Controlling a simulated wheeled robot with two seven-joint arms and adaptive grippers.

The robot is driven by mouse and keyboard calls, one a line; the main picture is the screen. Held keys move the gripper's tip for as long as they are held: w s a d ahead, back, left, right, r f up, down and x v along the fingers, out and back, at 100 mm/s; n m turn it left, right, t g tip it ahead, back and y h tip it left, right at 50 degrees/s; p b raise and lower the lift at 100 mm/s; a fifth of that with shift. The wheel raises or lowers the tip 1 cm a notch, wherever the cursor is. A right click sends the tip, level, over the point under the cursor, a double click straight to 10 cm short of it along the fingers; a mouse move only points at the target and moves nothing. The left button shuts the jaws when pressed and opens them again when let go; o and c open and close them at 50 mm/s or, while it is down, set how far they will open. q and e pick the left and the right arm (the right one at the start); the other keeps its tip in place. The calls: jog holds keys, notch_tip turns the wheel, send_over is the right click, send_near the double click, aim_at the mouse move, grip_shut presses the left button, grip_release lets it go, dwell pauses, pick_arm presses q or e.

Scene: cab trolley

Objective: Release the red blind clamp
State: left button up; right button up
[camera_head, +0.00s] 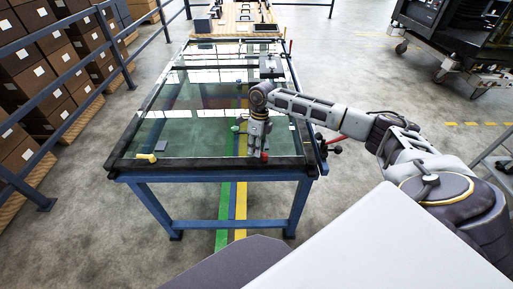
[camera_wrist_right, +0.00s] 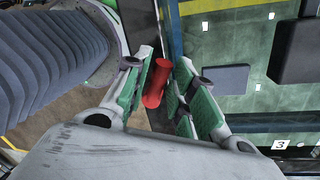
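The red blind clamp (camera_head: 264,156) is at the front right corner of the glass-topped table, and only a small red part shows in the head view. In the right wrist view it is a red cylinder (camera_wrist_right: 157,84) between the finger pads. My right gripper (camera_head: 258,147) points down over this corner. The rest of the clamp is hidden. My left gripper is not in view.
The glass-topped table (camera_head: 140,165) has a dark frame and blue legs. A dark block (camera_head: 271,66) lies farther back. Stacked boxes (camera_head: 30,75) stand behind a railing on the left. The floor to the right is mostly clear.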

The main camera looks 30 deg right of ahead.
grip_shut()
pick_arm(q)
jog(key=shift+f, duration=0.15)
pick_arm(e)
jog(key=shift+a+n, duration=0.1)
jog(key=shift+n, duration=0.2)
jog(key=shift+s+a+n+b, duration=0.1)
jog(key=shift+a+n+b, duration=0.05)
jog(key=shift+n+b, duration=0.3)
jog(key=shift+s+a+n, duration=0.1)
jog(key=shift+a+n, duration=0.05)
jog(key=shift+n, duration=0.5)
jog(key=shift+s+a+n+g+h+b, duration=0.3)
jog(key=shift+n+b, duration=0.35)
jog(key=shift+n, duration=0.55)
jog(key=shift+s+n, duration=0.1)
jog(key=shift+n, duration=0.3)
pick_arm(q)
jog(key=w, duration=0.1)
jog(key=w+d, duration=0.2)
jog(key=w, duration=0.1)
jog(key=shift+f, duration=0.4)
